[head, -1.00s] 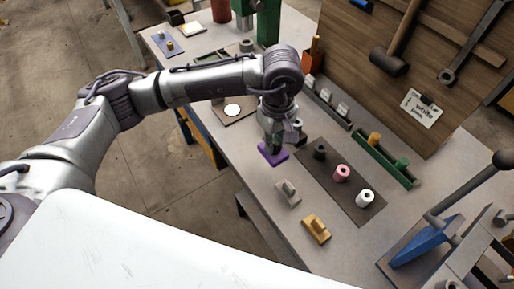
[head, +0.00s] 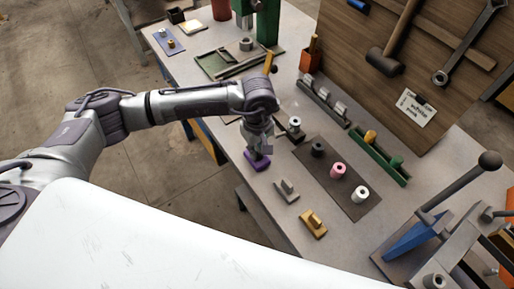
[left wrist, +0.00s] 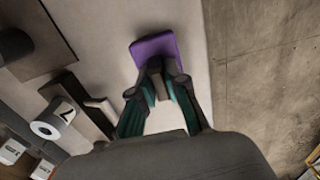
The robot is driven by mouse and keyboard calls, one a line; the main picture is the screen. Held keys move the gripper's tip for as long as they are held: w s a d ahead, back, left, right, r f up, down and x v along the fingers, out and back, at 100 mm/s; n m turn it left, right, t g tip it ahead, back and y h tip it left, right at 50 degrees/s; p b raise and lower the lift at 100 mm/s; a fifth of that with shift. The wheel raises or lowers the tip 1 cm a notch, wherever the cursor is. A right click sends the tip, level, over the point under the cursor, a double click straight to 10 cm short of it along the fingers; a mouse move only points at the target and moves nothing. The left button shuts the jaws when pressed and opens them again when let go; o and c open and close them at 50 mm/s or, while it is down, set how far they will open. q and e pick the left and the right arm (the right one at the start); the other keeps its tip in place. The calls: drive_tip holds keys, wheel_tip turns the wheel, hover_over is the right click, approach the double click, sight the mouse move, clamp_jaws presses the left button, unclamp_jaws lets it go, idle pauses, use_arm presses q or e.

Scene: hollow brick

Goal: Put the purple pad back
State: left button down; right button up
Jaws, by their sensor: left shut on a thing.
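The purple pad (head: 257,163) is near the front edge of the workbench, beyond the grey pad, in the head view. In the left wrist view the purple pad (left wrist: 155,47) shows just past my fingertips. My left gripper (head: 259,150) is above it, pointing down, and is shut on its upright grip. In the left wrist view the fingers of my left gripper (left wrist: 163,88) close around that grip. I cannot tell whether the pad touches the bench or hangs slightly above it. My right gripper is not in view.
A grey pad (head: 286,191) and a yellow pad (head: 313,224) lie near the front edge. A dark mat (head: 340,187) holds black, pink and white rollers. A dark block with a white-topped cylinder (head: 294,127) stands close beside my gripper. A green rack (head: 378,160) is behind.

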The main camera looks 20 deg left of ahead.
sight(257, 149)
use_arm(q)
drive_tip(key=c, duration=1.2)
unclamp_jaws()
drive_tip(key=shift+f, duration=0.1)
drive_tip(key=shift+r+p, duration=0.25)
drive_tip(key=shift+p, duration=0.1)
drive_tip(key=shift+r+b, duration=0.3)
drive_tip(key=shift+b, duration=0.05)
wheel_tip(257, 149, up, 11)
drive_tip(key=b, duration=0.3)
drive_tip(key=shift+r, duration=0.15)
